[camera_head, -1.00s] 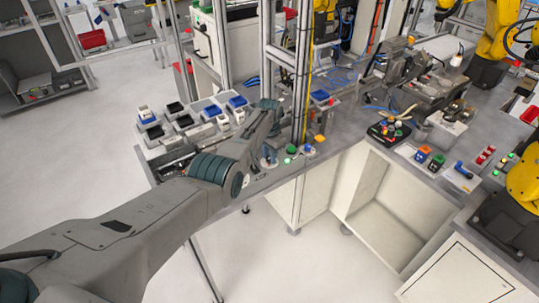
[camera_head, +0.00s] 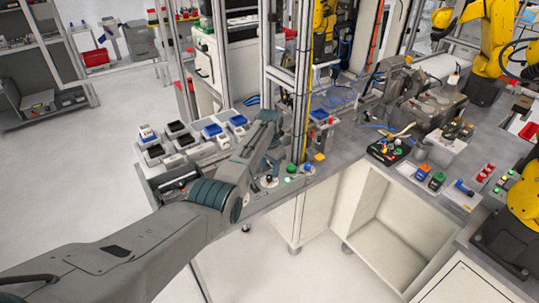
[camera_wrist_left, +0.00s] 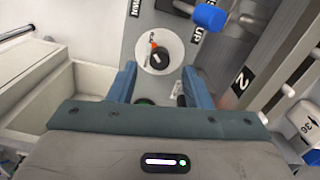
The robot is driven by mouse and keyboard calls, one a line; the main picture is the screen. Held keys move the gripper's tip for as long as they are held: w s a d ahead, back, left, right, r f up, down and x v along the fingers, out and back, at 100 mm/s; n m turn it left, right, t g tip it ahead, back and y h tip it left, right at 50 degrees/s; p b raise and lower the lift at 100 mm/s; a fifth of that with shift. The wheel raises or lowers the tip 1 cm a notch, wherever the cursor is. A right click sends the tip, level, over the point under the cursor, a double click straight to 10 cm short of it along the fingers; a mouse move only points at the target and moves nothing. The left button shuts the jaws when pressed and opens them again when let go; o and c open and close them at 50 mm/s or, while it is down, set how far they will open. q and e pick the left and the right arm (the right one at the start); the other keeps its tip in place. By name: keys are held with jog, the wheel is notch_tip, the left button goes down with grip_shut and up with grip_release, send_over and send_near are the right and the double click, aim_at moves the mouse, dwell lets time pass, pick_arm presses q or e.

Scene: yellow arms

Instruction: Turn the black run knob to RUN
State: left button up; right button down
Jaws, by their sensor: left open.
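The black run knob (camera_wrist_left: 157,57) sits on a round white plate on a grey panel in the left wrist view. An orange mark shows at its upper edge; the small lettering on the plate is too blurred to read. My left gripper (camera_wrist_left: 160,80) is open, with its two blue-grey fingers apart. The knob shows ahead of the gap between the fingers, and nothing is held. In the head view my left gripper (camera_head: 269,166) is over the button panel at the bench's front edge, largely hidden by its own wrist. My right gripper is not in view.
A metal post (camera_head: 301,90) rises close beside my left wrist. Small bins (camera_head: 212,131) lie left of it. Yellow robot arms (camera_head: 497,35) stand at the right.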

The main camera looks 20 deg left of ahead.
aim_at(269, 176)
pick_arm(q)
notch_tip(269, 176, up, 8)
jog(key=b, duration=0.2)
jog(key=shift+f, duration=0.2)
